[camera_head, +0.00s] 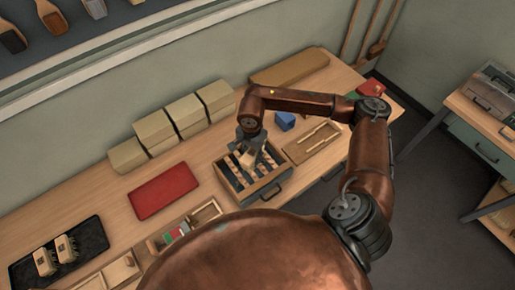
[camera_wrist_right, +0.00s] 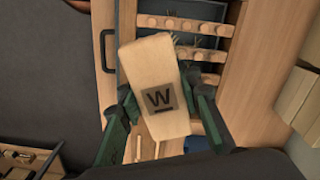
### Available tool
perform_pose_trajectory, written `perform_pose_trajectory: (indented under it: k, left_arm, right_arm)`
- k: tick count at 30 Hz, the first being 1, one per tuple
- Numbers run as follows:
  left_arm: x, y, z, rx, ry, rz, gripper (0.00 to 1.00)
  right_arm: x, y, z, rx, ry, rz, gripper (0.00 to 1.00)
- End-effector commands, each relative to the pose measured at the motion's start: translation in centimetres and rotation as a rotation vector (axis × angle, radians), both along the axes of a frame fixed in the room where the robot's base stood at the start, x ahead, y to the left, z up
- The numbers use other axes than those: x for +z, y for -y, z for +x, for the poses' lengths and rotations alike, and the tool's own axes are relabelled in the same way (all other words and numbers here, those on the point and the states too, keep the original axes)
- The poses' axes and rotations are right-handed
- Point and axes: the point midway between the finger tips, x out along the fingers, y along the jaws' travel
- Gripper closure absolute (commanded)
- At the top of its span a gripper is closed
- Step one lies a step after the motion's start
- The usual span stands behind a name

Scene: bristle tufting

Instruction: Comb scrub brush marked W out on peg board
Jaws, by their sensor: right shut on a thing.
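The scrub brush marked W (camera_wrist_right: 157,62) is a pale wooden block with a dark W label. It fills the middle of the right wrist view, between the two green fingers of my right gripper (camera_wrist_right: 163,112), which is shut on it. In the head view my right gripper (camera_head: 250,140) holds the brush (camera_head: 249,158) over the peg board (camera_head: 232,176), a wooden box with rows of pegs. The pegs (camera_wrist_right: 185,24) show past the brush's far end, with a few loose bristles near them. The brush's bristle side is hidden. My left gripper is not in view.
A black tray (camera_head: 90,236) with two brushes (camera_head: 66,248) lies at the left. A red mat (camera_head: 163,190), tan blocks (camera_head: 184,115) and a blue block (camera_head: 286,120) are on the bench. A shallow wooden tray (camera_head: 300,153) is right of the peg board.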

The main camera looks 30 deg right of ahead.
Motion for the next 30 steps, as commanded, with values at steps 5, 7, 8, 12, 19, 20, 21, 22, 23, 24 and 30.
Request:
perform_pose_trajectory:
  k: [5,7,8,12,19,20,21,22,23,24,30]
  left_arm:
    - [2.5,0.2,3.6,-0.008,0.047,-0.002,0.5]
    - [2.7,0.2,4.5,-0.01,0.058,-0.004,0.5]
    - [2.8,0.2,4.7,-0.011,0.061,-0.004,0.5]
    - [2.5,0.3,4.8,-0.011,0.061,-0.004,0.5]
    - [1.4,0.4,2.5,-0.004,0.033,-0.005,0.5]
    - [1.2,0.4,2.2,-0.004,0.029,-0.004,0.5]
    - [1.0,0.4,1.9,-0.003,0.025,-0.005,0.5]
    - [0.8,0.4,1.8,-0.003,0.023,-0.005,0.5]
    - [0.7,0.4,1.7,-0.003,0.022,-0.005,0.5]
    - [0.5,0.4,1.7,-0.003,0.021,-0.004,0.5]
    - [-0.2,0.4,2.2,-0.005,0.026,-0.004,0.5]
  right_arm:
    - [0.2,1.6,0.2,-0.275,-0.001,-0.005,0.89]
    - [0.1,1.8,0.2,-0.33,-0.001,-0.006,0.89]
    - [0.0,1.9,0.2,-0.344,-0.001,-0.006,0.89]
    - [-0.7,2.0,0.2,-0.368,-0.001,-0.006,0.89]
    - [-2.8,1.9,0.2,-0.366,-0.001,-0.006,0.89]
    - [-3.2,1.9,0.2,-0.365,-0.001,-0.005,0.89]
    - [-3.7,1.9,0.2,-0.365,-0.002,-0.006,0.89]
    - [-4.1,1.9,0.2,-0.365,-0.002,-0.006,0.89]
    - [-4.5,1.9,0.2,-0.365,-0.002,-0.006,0.89]
    - [-5.0,1.9,0.2,-0.365,-0.002,-0.006,0.89]
    - [-6.8,1.9,0.2,-0.364,-0.001,-0.005,0.89]
